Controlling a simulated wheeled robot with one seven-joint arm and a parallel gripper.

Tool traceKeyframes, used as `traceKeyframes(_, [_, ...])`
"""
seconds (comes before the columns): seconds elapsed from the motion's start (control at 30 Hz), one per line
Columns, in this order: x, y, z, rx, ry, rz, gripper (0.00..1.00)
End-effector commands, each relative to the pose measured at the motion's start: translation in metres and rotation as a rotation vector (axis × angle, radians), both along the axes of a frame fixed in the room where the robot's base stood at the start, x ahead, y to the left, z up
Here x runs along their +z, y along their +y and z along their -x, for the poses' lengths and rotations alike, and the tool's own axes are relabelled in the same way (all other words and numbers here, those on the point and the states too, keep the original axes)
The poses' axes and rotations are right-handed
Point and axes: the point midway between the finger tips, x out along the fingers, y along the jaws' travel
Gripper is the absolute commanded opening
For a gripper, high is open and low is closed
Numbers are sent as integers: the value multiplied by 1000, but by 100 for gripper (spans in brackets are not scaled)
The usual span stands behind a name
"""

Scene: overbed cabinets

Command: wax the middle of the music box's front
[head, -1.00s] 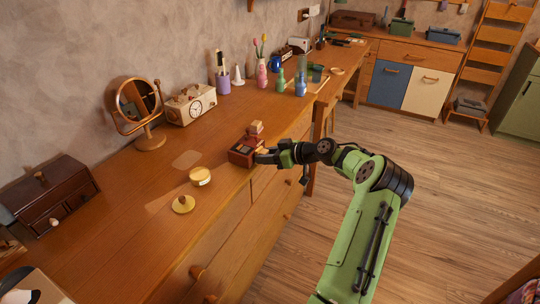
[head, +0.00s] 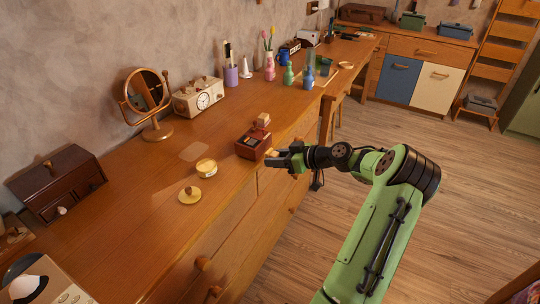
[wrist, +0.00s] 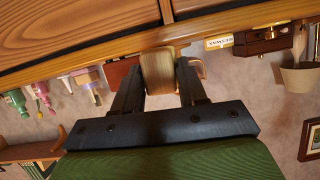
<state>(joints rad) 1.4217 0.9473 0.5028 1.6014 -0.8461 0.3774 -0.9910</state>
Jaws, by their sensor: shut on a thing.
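The music box (head: 250,147) is a small red-brown box with a lighter wooden piece on top, near the dresser's front edge in the head view. My gripper (head: 276,158) is just right of its front, level with the dresser edge. It is shut on a small tan block (wrist: 158,70), seen between the fingers in the wrist view. A reddish surface, probably the music box (wrist: 120,72), shows behind the left finger there. A gap seems to separate block and box; contact is hard to tell. An open round tin (head: 206,169) with pale contents stands left of the box.
Vases (head: 288,76) stand farther along. Open floor lies right of the dresser.

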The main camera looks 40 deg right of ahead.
Motion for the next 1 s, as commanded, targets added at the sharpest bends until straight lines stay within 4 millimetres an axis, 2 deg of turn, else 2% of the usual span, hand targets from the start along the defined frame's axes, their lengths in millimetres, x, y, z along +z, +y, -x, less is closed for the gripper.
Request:
traceKeyframes(0.23, [0,-9,25,-1,1,0,17])
traceKeyframes(0.57, [0,-10,28,0,0,0,17])
traceKeyframes(0.83, [0,-19,52,-1,1,1,17])
traceKeyframes(1.0, [0,-20,56,1,0,0,17])
